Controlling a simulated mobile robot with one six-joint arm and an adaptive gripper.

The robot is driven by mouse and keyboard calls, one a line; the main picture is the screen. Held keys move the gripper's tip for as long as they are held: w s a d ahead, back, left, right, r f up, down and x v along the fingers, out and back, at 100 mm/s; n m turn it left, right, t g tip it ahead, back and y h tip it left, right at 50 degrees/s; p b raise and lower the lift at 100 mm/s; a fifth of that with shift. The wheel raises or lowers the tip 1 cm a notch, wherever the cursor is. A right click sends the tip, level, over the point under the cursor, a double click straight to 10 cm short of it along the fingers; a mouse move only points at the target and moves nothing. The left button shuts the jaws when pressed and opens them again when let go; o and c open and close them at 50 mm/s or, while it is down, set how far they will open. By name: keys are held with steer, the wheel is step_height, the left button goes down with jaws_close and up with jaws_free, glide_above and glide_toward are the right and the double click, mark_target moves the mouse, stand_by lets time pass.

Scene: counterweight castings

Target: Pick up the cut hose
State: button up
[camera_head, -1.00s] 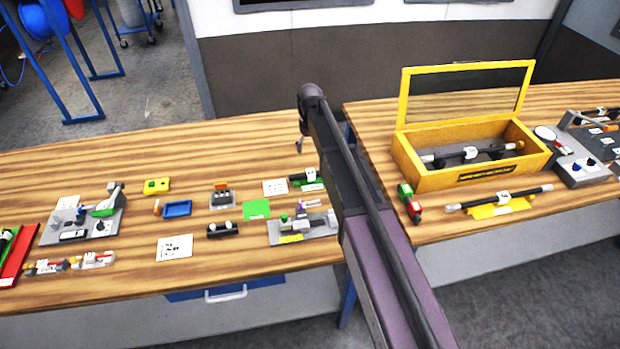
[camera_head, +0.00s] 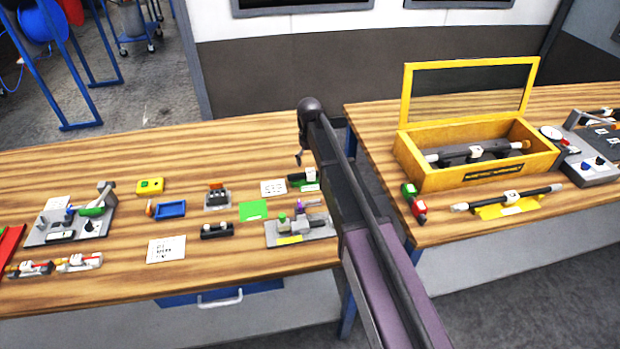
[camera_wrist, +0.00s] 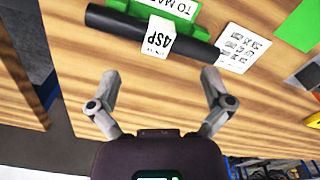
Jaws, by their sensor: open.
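The cut hose (camera_wrist: 192,45) is a short black tube with a white tag reading 4SP. In the wrist view it lies across the top, against a green block (camera_wrist: 185,6) with lettering. In the head view the hose (camera_head: 297,177) lies beside the green block (camera_head: 306,187) near the right end of the left bench. My gripper (camera_wrist: 161,78) is open and empty, its two fingers spread on the near side of the hose, apart from it in the picture. In the head view my arm hides most of the gripper.
A printed white card (camera_wrist: 242,47) lies next to the hose. A grey fixture (camera_head: 285,238) stands nearby, with a green card (camera_head: 254,210) beside it. The bench edge and a gap lie to the right in the head view. A yellow open case (camera_head: 430,175) stands on the right bench.

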mark_target(310, 171)
stand_by(0.4)
steer(key=shift+d+f+b, duration=0.2)
steer(key=shift+f+b, duration=2.4)
steer(key=shift+f, duration=0.05)
steer(key=shift+s+r, duration=0.1)
steer(key=shift+s, duration=0.05)
steer(key=c, duration=0.9)
steer(key=shift+o, duration=0.2)
